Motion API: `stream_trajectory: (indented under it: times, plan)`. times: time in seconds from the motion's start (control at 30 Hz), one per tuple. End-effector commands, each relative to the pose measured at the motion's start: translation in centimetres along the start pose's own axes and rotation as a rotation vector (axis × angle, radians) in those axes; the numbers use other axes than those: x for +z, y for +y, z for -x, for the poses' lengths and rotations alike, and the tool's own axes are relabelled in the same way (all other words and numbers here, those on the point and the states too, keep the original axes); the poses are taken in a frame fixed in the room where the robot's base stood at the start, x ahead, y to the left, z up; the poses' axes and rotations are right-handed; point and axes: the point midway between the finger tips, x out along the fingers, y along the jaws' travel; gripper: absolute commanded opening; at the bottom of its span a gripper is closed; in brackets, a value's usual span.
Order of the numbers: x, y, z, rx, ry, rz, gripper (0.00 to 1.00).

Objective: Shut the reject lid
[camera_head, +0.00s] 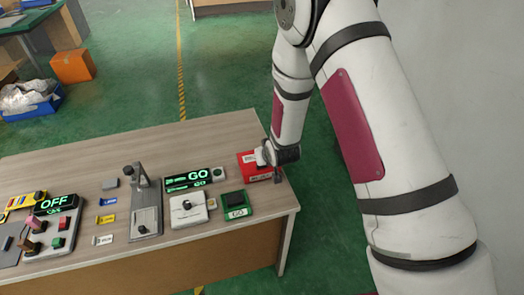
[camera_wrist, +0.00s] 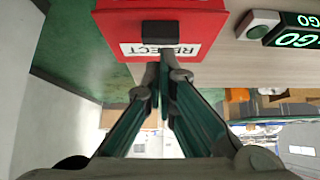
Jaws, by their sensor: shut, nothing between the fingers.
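The red reject box (camera_head: 248,158) stands near the right end of the table in the head view, partly hidden by my wrist. In the wrist view the red reject box (camera_wrist: 205,35) fills the top middle, with a black handle (camera_wrist: 170,33) and a white label reading REJECT upside down. I cannot tell from these frames how far its lid stands open. My gripper (camera_wrist: 163,80) is shut and empty, its fingertips close to the labelled edge. I cannot tell whether they touch it.
On the table (camera_head: 110,150) stand a lit GO sign (camera_head: 188,178), a green button box (camera_head: 237,206), a white knob box (camera_head: 188,209), a grey lever fixture (camera_head: 146,215) and an OFF sign (camera_head: 55,204). The table's back strip is clear.

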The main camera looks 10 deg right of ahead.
Motion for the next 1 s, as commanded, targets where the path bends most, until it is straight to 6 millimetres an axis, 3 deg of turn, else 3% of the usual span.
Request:
stream_trajectory:
  times: [0.4, 1.0]
  plan:
    - [2.9, 0.1, -1.2, 0.001, -0.001, -0.001, 0.00]
    - [3.4, 0.0, -1.5, 0.000, -0.001, 0.000, 0.00]
